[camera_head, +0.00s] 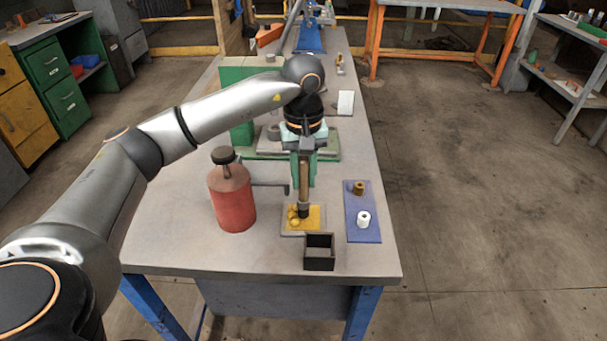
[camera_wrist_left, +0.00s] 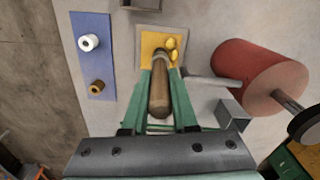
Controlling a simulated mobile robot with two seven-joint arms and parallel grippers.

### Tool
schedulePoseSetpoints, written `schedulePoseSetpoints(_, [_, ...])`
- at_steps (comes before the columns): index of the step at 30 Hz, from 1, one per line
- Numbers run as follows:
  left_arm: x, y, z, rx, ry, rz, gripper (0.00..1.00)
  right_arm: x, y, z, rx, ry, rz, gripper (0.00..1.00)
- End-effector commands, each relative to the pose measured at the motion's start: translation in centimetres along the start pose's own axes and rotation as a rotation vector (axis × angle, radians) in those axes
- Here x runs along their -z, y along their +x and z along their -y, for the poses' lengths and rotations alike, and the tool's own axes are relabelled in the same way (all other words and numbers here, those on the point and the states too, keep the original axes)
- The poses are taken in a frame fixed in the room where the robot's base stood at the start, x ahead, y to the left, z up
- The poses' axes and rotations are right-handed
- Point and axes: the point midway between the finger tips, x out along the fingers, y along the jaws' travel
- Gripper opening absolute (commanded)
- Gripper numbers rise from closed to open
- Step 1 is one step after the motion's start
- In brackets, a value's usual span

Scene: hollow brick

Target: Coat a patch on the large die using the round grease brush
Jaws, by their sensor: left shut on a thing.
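My left gripper (camera_head: 304,180) has green fingers shut on a round brush (camera_head: 304,193) with a brown wooden handle, held upright. The brush handle also shows between the fingers in the left wrist view (camera_wrist_left: 159,95). The brush's dark lower end is at a yellow pad (camera_head: 314,216) with several yellow lumps at its left. The pad lies on a pale plate; I cannot tell if the brush touches it. A dark hollow square box (camera_head: 319,252) stands just in front of the pad. I cannot tell which thing is the large die. My right gripper is not in view.
A red canister (camera_head: 232,198) with a black cap stands left of the pad. A blue mat (camera_head: 363,205) at the right bears a brown piece (camera_head: 358,188) and a white spool-like piece (camera_head: 364,219). A green-based fixture (camera_head: 262,152) stands behind. The table's front left is clear.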

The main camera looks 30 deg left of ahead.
Motion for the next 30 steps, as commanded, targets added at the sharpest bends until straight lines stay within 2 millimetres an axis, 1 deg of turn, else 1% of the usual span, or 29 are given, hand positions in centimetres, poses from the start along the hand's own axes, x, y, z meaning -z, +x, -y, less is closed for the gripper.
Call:
schedulePoseSetpoints(15, [0.01, 0.69, 0.02, 0.0, 0.0, 0.0, 0.0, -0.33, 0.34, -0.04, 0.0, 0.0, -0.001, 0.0])
schedulePoseSetpoints(30, [0.01, 0.73, 0.01, 0.0, 0.0, 0.0, 0.0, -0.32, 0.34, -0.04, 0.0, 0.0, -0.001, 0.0])
